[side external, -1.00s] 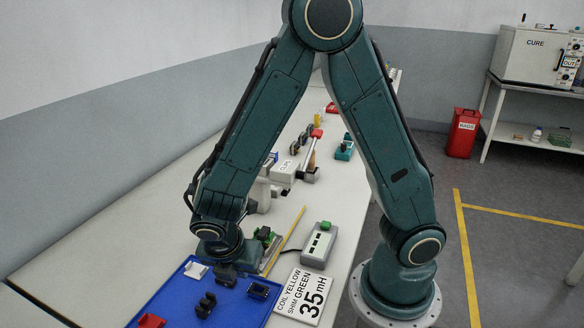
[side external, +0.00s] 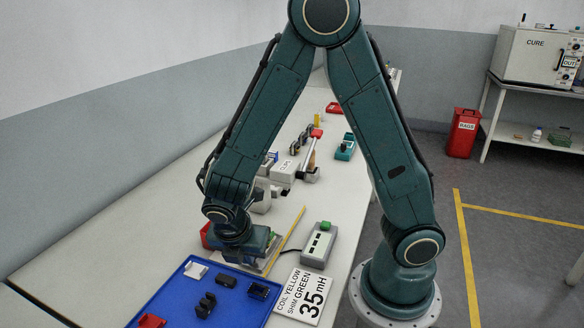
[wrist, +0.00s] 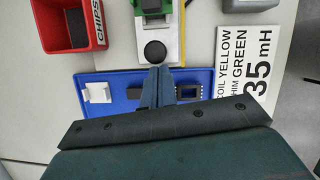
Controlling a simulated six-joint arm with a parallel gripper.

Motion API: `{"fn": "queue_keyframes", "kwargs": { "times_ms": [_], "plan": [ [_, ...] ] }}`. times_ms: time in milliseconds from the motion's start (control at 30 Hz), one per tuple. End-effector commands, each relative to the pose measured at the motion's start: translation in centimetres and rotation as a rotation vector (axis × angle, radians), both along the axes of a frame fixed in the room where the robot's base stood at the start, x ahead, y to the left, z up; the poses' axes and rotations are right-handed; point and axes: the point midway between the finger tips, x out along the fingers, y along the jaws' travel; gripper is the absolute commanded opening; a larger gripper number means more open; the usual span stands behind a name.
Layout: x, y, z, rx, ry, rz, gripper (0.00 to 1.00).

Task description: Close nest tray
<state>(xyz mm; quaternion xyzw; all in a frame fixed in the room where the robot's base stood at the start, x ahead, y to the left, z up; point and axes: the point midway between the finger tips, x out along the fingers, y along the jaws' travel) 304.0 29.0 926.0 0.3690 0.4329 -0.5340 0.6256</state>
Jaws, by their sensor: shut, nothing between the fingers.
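In the wrist view, a pale plate with a yellow edge (wrist: 175,48) carries a round black knob (wrist: 154,51) at its near end. A green and black part (wrist: 153,12) sits farther along it. This looks like the nest tray, but whether it stands open or shut I cannot tell. My gripper (wrist: 158,70) is shut and empty, with its fingertips just on the near side of the knob. Whether they touch it I cannot tell. In the side external view my wrist hides most of the plate, and only its edge (side external: 262,266) shows.
A blue tray (side external: 180,303) with a white part (side external: 196,271), black parts (side external: 206,304) and a red part (side external: 152,321) lies in front. A red CHIPS bin (wrist: 72,28) stands left. A 35 mH card (side external: 304,297) and a box with a green button (side external: 318,245) lie right.

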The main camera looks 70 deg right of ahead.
Motion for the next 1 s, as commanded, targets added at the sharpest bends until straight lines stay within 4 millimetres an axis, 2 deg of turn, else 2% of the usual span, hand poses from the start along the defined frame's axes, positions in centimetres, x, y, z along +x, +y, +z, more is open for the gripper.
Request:
{"fn": "queue_keyframes", "kwargs": {
  "times_ms": [1000],
  "plan": [
    [0.0,-12.1,0.0,-0.001,-0.001,-0.006,0.00]
  ]
}}
